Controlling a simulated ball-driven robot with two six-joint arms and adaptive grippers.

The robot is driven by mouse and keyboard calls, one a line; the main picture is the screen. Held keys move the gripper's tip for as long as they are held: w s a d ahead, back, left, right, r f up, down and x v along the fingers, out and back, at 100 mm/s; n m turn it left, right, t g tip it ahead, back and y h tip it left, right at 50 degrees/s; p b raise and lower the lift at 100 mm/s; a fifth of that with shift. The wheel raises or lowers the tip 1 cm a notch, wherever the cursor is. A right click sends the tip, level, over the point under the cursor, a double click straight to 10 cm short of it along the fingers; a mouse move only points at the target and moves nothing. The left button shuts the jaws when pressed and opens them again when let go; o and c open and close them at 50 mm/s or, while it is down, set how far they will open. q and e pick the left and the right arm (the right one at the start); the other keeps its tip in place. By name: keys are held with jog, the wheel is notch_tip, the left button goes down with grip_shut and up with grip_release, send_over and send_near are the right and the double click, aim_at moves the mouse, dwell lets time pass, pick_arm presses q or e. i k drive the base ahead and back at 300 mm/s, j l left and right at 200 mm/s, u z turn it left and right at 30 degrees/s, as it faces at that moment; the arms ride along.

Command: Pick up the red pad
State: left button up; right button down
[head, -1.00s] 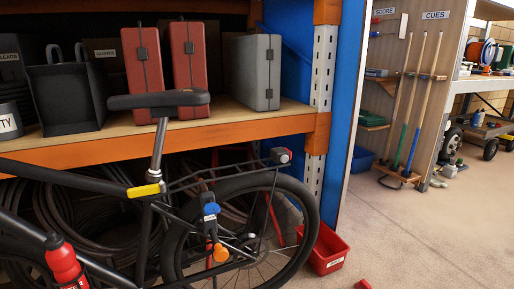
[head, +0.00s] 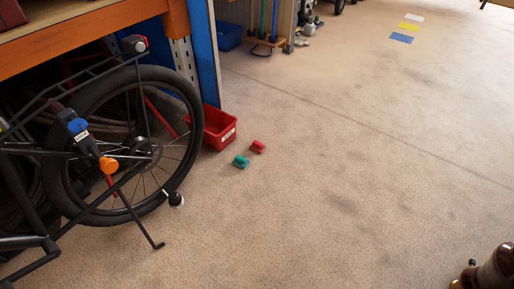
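A small red block-like thing (head: 257,147), which looks like the red pad, lies on the floor just right of a red bin. A similar small green one (head: 240,161) lies close by, a little nearer and to the left. Both are small in view, so their details cannot be made out. Neither of my grippers shows in the head view.
The red bin (head: 219,129) stands on the floor beside the bicycle's rear wheel (head: 187,150). The bicycle, its kickstand (head: 139,222) and the rack post (head: 186,66) block the left side. A dark brown rounded object (head: 492,270) is at the bottom right. The floor between is clear.

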aim_at(256, 146)
jog(key=i+u, duration=0.1)
jog(key=u, duration=0.65)
jog(key=i+l+u, duration=0.45)
jog(key=l, duration=0.2)
jog(key=l+u, duration=0.2)
jog(key=l, duration=0.15)
jog(key=i+l+u, duration=0.25)
jog(key=l, duration=0.15)
jog(key=i+l, duration=0.1)
jog(key=l, duration=0.4)
jog(key=i+l, duration=0.1)
jog(key=l, duration=0.4)
jog(key=i+l, duration=0.1)
jog(key=l, duration=0.4)
jog(key=i+l+u, duration=0.1)
jog(key=l, duration=0.4)
